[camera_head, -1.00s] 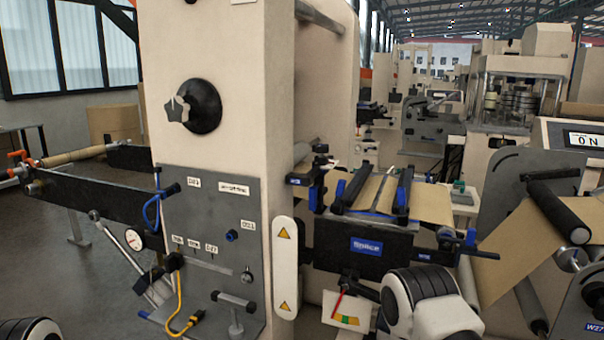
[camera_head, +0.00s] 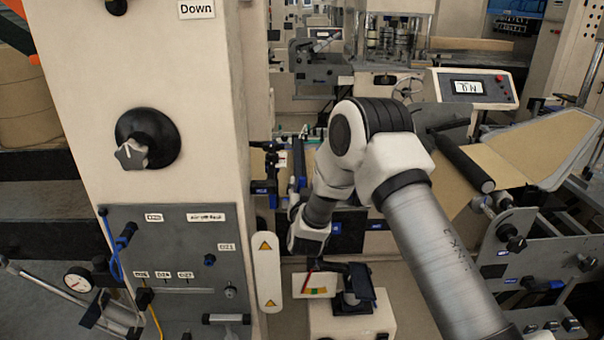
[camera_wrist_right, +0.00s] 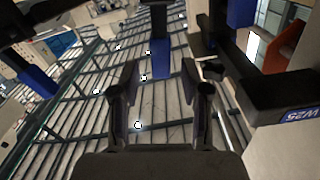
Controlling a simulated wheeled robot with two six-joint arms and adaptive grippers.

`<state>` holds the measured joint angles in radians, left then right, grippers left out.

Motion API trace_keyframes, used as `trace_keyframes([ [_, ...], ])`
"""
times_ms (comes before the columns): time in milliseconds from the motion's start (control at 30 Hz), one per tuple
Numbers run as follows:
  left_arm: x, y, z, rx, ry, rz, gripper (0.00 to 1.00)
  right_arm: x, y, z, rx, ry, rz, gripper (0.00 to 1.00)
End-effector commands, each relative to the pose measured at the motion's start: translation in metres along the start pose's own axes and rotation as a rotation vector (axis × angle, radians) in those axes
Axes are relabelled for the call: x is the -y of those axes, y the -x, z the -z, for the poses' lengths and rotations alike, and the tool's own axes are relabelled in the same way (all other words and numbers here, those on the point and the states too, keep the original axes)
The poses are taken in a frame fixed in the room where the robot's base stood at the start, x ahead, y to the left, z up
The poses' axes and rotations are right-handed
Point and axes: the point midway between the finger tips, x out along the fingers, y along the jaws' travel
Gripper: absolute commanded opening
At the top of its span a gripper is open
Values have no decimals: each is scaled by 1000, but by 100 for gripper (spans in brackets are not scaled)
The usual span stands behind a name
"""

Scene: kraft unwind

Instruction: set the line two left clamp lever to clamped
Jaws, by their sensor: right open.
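The splice table (camera_head: 350,227), with dark clamp bars and blue parts, stands behind my right arm, which hides most of it. A blue part (camera_head: 265,193) shows at its left end. My right gripper (camera_head: 294,208) is small and partly hidden beside the table's left part. In the right wrist view the gripper (camera_wrist_right: 165,95) is open and empty, with its fingers pointing up the picture. A blue-ended lever (camera_wrist_right: 160,58) lies ahead, in line with the gap between the fingers. I cannot tell which clamp it belongs to or its setting. My left gripper is out of view.
A cream column (camera_head: 85,75) with a black knob (camera_head: 146,138) and a grey panel (camera_head: 175,255) stands left of the gripper. Another blue-ended part (camera_wrist_right: 38,80) and a dark bracket labelled W25 (camera_wrist_right: 270,95) flank the fingers. A display (camera_head: 470,87) stands at right.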

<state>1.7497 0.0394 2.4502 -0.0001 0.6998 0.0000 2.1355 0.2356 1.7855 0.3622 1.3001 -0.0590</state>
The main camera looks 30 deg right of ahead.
Motion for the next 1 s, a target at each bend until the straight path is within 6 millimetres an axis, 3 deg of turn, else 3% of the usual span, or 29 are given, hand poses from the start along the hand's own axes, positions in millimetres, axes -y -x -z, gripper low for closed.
trace_keyframes([
  [33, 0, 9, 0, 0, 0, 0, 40, 0, -9, 4, 0, 0, -1, 46],
  [200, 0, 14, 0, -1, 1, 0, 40, 0, -27, 1, 1, 2, 1, 46],
  [433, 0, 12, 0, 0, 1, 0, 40, 0, -28, -1, 2, 2, 1, 46],
  [567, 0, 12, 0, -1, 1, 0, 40, 0, -28, -1, 3, 2, 1, 0],
  [1000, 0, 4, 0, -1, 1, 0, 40, -3, -28, -4, 3, -29, 1, 0],
])
